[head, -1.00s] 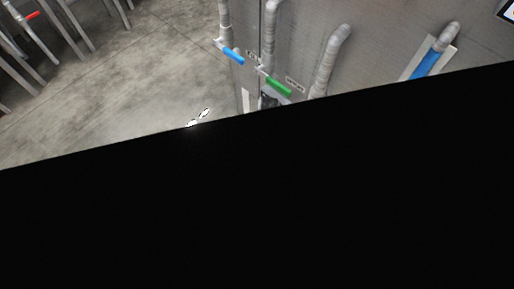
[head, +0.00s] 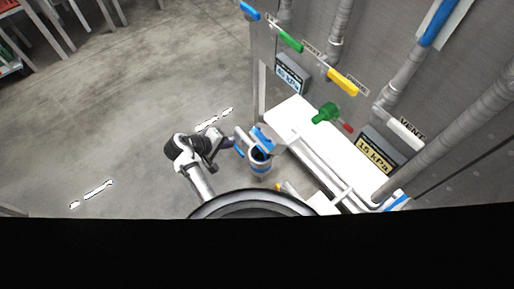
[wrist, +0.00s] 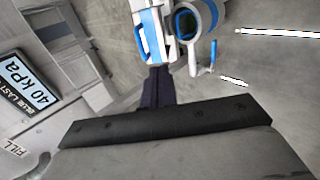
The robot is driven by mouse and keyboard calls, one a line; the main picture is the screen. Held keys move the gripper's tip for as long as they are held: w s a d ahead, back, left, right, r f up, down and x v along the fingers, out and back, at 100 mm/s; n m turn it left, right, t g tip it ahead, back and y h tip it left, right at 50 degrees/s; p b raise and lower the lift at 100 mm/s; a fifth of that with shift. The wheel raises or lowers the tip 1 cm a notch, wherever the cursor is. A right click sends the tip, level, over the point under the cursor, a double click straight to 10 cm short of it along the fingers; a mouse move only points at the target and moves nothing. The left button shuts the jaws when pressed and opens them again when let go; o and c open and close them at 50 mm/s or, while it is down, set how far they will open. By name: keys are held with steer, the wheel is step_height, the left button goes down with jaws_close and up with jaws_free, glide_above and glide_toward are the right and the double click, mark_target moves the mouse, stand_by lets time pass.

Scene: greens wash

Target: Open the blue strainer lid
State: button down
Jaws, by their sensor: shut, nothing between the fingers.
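The strainer (head: 260,166) is a small upright pot with a blue band, just right of my arm in the head view. Its blue lid (head: 262,138) appears raised and tilted at the rim. In the wrist view the strainer (wrist: 203,17) shows a blue rim around a dark opening. The lid (wrist: 152,35), white with a blue stripe, stands beside that opening. My gripper (wrist: 158,74) is shut and empty, its dark fingers close to the lid's near end. Whether they touch is unclear.
A white bench (head: 290,115) with pipes stands right of the strainer, before a metal wall. Blue, green and yellow handles line the wall. Open concrete floor (head: 110,110) lies left.

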steer(key=w+d+r+x, duration=0.1)
steer(key=r+x, duration=0.1)
steer(key=x, duration=1)
steer(key=shift+w+d, duration=0.25)
steer(key=shift+d, duration=0.05)
